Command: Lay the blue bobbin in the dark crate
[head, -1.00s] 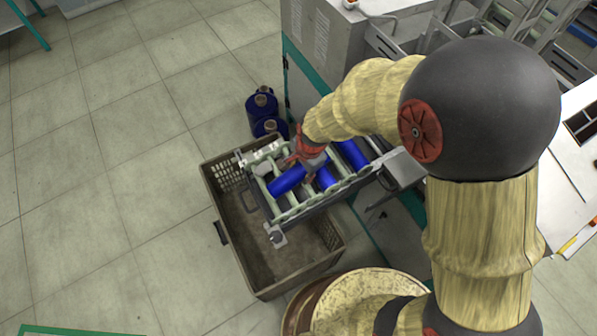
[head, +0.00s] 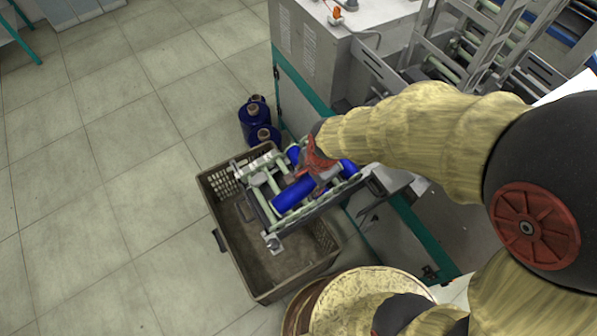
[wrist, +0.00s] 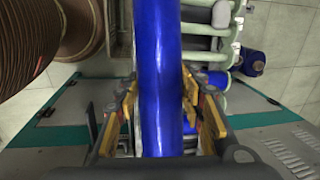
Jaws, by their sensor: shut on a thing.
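A blue bobbin (head: 293,193) is held in my gripper (head: 318,173), above the roller rack (head: 268,212). In the wrist view the bobbin (wrist: 158,70) runs lengthwise between the orange-padded fingers of my gripper (wrist: 160,100), which are closed on its sides. Whether it still touches the rollers, I cannot tell. The dark crate (head: 237,262) stands on the floor under the rack; its visible bottom is bare. The rack covers its upper right part.
Other blue bobbins (head: 348,167) lie on the rack. Blue spools (head: 254,118) stand on the floor behind the crate. A grey machine cabinet (head: 335,60) stands at the right. A round golden-topped container (head: 350,292) is near the crate's front corner.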

